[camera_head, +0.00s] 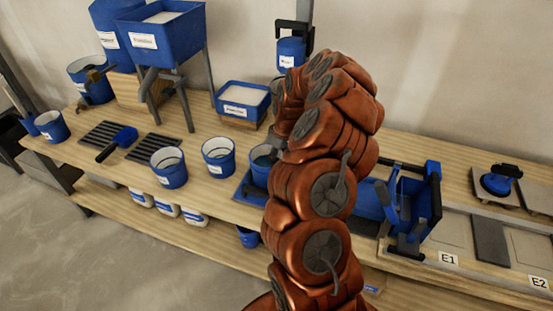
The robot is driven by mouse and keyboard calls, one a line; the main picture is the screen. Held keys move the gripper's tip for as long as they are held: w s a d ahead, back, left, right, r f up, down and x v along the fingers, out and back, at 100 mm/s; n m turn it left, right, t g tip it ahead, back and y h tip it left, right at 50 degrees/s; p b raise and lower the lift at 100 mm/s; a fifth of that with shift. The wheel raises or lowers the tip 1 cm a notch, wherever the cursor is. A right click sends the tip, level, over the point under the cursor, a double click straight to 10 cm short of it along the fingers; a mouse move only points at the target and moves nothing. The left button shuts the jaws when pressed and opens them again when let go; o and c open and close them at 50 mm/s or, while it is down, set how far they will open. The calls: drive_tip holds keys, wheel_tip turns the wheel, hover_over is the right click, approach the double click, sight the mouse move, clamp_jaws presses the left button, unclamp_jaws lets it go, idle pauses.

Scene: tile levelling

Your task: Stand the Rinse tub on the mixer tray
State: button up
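Several blue tubs with white labels stand on the wooden bench; the labels are too small to read, so I cannot tell which is the Rinse tub. Two pale-lined tubs, one front tub (168,168) and one tub (218,157) to its right, stand upright on bare wood. Another tub (262,161), with bluish contents, is beside my arm and partly hidden by it. It appears to stand on a flat blue tray (243,198), possibly the mixer tray, below a blue mixer-like unit (291,51) on a grey post. My gripper is hidden behind my copper-coloured arm.
A blue hopper (165,41) on legs and a blue box (241,103) stand at the back. A blue frame (411,210) and tile stations are right.

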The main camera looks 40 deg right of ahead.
wheel_tip(320, 180, up, 11)
drive_tip(key=s+b, duration=0.1)
drive_tip(key=shift+s+d+r, duration=0.15)
drive_tip(key=shift+s+d, duration=0.15)
drive_tip(key=shift+d, duration=0.15)
drive_tip(key=s+a+r+n, duration=0.1)
drive_tip(key=s+a+r, duration=0.2)
drive_tip(key=a, duration=0.5)
drive_tip(key=s+a+r+g, duration=0.1)
drive_tip(key=s+a+r, duration=0.2)
drive_tip(key=a, duration=0.4)
drive_tip(key=s+a+r+n, duration=0.1)
drive_tip(key=s+a+r, duration=0.2)
drive_tip(key=a, duration=0.5)
drive_tip(key=s+a+m+g, duration=0.1)
drive_tip(key=s+a, duration=0.1)
drive_tip(key=s, duration=0.5)
drive_tip(key=s+a+f+m+g, duration=0.1)
drive_tip(key=s+a, duration=0.2)
drive_tip(key=s, duration=0.5)
drive_tip(key=s+a+f+m+h, duration=0.1)
drive_tip(key=s+a, duration=0.1)
drive_tip(key=s, duration=0.6)
drive_tip(key=shift+a+f+m+g, duration=0.15)
drive_tip(key=shift+a+m+g, duration=0.15)
drive_tip(key=shift+g, duration=0.1)
